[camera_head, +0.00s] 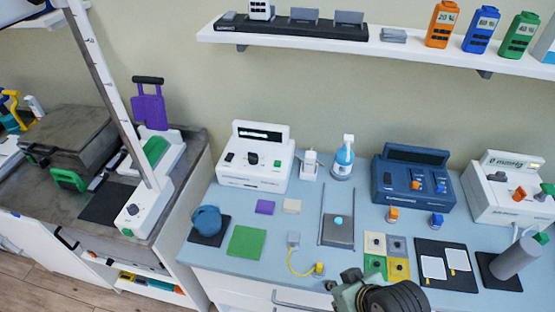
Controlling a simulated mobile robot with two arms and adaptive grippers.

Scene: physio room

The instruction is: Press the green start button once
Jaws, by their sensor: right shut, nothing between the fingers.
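Several green controls show, and I cannot read which is labelled start. One is a small green button (278,163) on the front of the white console (256,178) with a lit display, at the middle of the blue counter. Another is a small green button (127,232) on the base of the white column device (150,208) at left. A green knob (547,188) sits on the white unit at far right. My right gripper (342,288) is at the bottom edge, shut and empty, in front of the counter and apart from these controls. My left gripper is not in view.
The blue counter (230,213) carries a blue console (412,182), a spray bottle (343,160), a green mat (247,241), coloured tiles (398,268) and a dark board (458,285). A wall shelf (400,45) hangs above.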

